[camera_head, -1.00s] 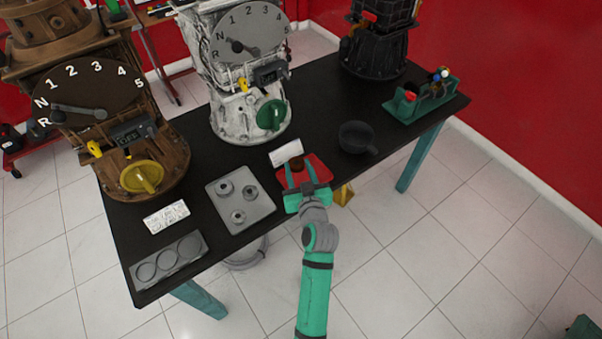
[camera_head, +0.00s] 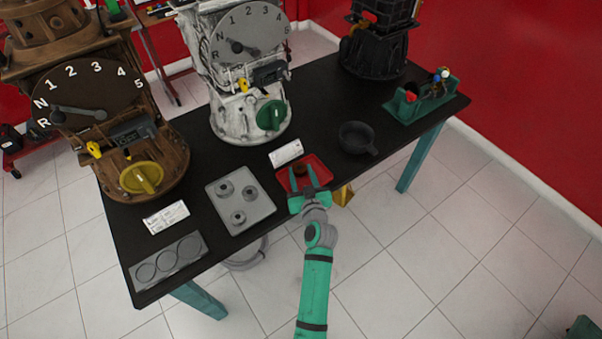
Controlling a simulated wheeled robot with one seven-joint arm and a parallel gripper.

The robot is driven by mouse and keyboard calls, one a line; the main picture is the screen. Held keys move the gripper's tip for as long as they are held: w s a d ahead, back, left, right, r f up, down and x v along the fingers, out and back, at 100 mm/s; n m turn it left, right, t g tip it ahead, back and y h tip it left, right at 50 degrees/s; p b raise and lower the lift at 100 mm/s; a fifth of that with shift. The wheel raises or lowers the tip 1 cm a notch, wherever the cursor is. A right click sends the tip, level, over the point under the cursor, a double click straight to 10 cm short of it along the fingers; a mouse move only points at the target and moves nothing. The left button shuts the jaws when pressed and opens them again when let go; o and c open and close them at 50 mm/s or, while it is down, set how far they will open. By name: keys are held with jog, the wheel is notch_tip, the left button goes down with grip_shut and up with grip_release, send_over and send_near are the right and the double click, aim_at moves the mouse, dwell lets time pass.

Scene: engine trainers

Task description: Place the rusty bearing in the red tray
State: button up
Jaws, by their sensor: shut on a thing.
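The rusty bearing (camera_head: 301,171) is a small dark brown ring. It is between the two fingertips of my gripper (camera_head: 302,177), which is shut on it. The red tray (camera_head: 317,166) lies at the front edge of the black table, and the bearing appears within its outline. I cannot tell whether the bearing touches the tray floor or is held just above it. My gripper and its teal fingers hide the near part of the tray.
A white label card (camera_head: 286,152) lies just behind the tray. A dark round pan (camera_head: 357,138) stands to the right. A grey plate (camera_head: 240,207) with several round parts lies to the left. A white engine trainer (camera_head: 250,115) stands behind. The tabletop (camera_head: 335,95) is clear farther back.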

jog(key=shift+f, duration=0.1)
jog(key=o, duration=1.2)
